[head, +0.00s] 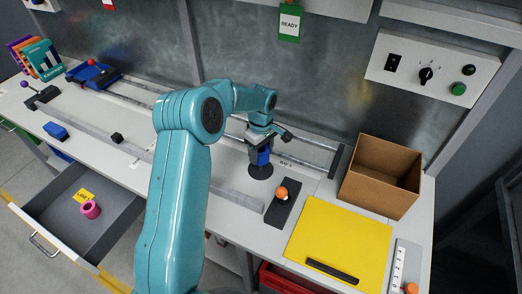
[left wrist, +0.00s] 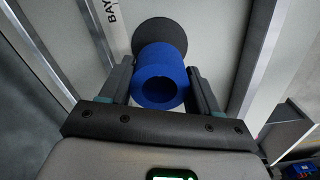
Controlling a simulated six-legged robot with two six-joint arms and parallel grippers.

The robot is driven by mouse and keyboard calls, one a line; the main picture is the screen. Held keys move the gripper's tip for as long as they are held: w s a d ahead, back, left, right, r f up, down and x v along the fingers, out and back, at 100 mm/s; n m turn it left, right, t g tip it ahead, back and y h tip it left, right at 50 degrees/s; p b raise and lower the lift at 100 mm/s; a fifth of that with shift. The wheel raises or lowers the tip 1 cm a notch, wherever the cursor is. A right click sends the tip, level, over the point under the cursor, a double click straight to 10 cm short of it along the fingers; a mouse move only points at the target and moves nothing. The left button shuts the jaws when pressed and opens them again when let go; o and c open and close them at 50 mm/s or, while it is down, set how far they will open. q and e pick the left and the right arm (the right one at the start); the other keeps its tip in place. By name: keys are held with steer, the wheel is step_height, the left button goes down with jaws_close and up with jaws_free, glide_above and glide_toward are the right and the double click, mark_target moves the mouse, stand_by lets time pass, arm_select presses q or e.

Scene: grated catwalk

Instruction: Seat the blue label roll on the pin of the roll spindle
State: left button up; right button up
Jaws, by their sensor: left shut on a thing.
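The blue label roll (head: 263,157) is between the fingers of my left gripper (head: 262,148), which is shut on it. In the left wrist view the roll (left wrist: 159,88) shows its open hole towards the camera, between both fingers (left wrist: 160,82). Just below it is a black round base, which looks like that of the roll spindle (head: 260,172); its disc (left wrist: 160,33) also shows past the roll in the left wrist view. The pin is not visible. I cannot tell whether the roll is around the pin or just above it. My right gripper is not in view.
An orange-knobbed dark plate (head: 279,208) lies close to the spindle. A yellow mat (head: 340,240) and an open cardboard box (head: 382,178) are to the right. Rails (head: 310,150) run behind. An open drawer (head: 62,208) with a pink roll (head: 90,210) juts out at left.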

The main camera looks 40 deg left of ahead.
arm_select(q)
steer(key=shift+f+b, duration=2.05)
steer(key=shift+f, duration=0.6)
steer(key=o, duration=1.3)
steer(key=shift+r, duration=0.15)
steer(key=shift+r+p, duration=2.35)
steer(key=shift+r, duration=1.55)
